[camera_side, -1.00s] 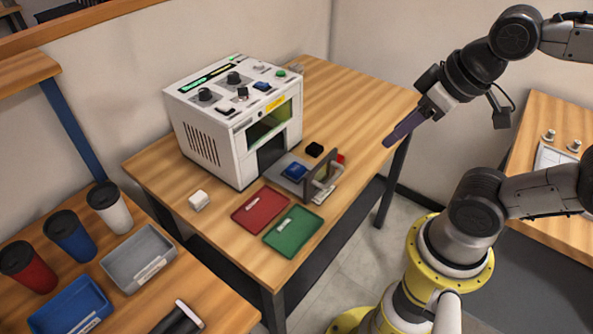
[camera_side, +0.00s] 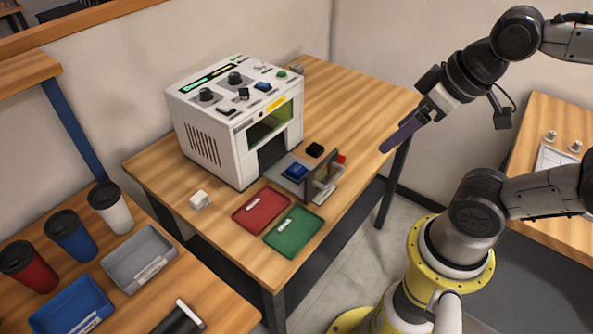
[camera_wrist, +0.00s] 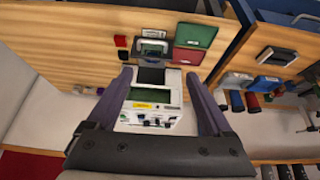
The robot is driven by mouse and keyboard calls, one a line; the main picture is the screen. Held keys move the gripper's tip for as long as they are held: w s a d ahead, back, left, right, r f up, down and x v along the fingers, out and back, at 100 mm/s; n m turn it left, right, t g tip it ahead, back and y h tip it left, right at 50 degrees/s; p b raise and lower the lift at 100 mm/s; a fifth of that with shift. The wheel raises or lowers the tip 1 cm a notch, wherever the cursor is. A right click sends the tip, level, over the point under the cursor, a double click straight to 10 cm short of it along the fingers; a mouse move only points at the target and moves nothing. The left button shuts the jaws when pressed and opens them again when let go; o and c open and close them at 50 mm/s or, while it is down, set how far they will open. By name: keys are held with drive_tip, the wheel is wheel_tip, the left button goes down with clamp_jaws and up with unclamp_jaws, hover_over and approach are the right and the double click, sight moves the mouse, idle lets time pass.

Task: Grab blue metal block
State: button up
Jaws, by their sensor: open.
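The blue metal block (camera_side: 296,171) sits on the grey pulled-out drawer (camera_side: 288,184) at the front of the white laser marker (camera_side: 238,125). My gripper (camera_side: 384,149) hangs in the air to the right of the block, well apart from it, fingers pointing down and left. In the wrist view my gripper (camera_wrist: 159,75) has its two fingers spread with nothing held between them. The laser marker (camera_wrist: 150,118) shows between and beyond the fingers. The drawer (camera_wrist: 153,47) is above it in that view, and the block there is too small to make out clearly.
The drawer's upright front plate and handle (camera_side: 326,188) stand beside the block. A black block (camera_side: 315,150) lies behind it. A red tray (camera_side: 260,211) and a green tray (camera_side: 294,233) lie in front. The table is bare at the back right (camera_side: 350,100).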

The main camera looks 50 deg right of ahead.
drive_tip(key=w+r+n, duration=0.5)
drive_tip(key=w+n, duration=0.3)
drive_tip(key=n, duration=0.3)
drive_tip(key=n+g, duration=0.4)
drive_tip(key=n, duration=0.3)
hover_over(297, 167)
wheel_tip(297, 167, down, 11)
drive_tip(key=shift+g, duration=0.8)
wheel_tip(297, 167, down, 12)
drive_tip(key=shift+w+d+r, duration=0.1)
drive_tip(key=shift+w+d, duration=0.05)
drive_tip(key=shift+s+a+f, duration=0.1)
drive_tip(key=shift+f, duration=1.4)
drive_tip(key=shift+s+a+f, duration=0.1)
drive_tip(key=shift+f, duration=1.4)
clamp_jaws()
